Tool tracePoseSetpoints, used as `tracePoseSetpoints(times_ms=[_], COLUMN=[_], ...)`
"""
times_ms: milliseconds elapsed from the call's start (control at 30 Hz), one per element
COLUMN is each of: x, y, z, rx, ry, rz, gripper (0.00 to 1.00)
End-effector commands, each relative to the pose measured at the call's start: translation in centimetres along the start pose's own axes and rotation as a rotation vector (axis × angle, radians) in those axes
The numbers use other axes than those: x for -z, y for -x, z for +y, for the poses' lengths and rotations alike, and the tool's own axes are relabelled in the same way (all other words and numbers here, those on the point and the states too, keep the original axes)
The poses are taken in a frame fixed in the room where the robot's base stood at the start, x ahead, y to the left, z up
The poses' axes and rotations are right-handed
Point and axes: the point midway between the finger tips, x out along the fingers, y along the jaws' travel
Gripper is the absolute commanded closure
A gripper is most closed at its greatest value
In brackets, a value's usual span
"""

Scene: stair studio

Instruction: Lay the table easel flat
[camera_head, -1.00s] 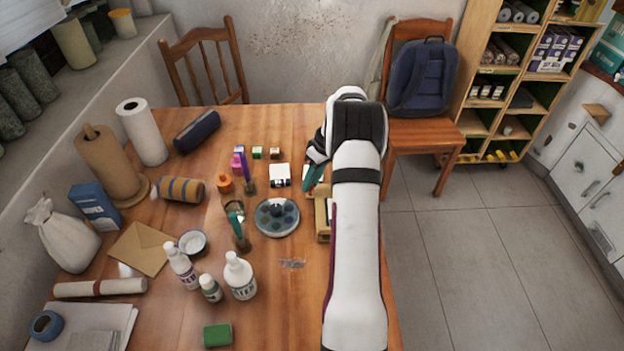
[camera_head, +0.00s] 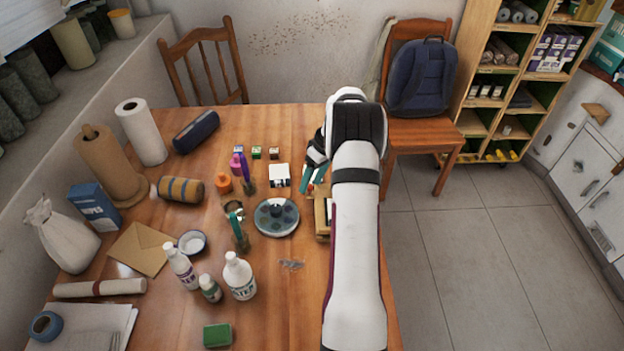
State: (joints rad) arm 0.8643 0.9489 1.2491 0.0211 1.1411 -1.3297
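A light wooden piece, apparently the table easel (camera_head: 321,224), shows as a narrow strip at the left edge of my arm, on the right part of the table. The arm hides most of it, so I cannot tell whether it stands or lies flat. My gripper (camera_head: 313,179) is just beyond the visible wooden part, pointing down toward the table. Its two teal fingers show apart with a gap between them. A small reddish bit shows near the fingertips, and I cannot tell what it is. Nothing is visibly held.
A white box (camera_head: 279,175) and small paint blocks are near the gripper. Bottles (camera_head: 239,277) stand at front left. A chair with a blue backpack (camera_head: 420,77) stands beyond the table's right edge.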

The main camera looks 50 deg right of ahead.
Motion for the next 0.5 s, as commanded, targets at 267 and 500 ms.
tracePoseSetpoints(times_ms=[267, 500], x=[0.1, 0.0], y=[3.6, 11.3], z=[0.1, 0.1], rx=[-0.003, -0.004], ry=[-0.001, -0.001], rz=[0.004, 0.003], gripper=[0.45, 0.45])
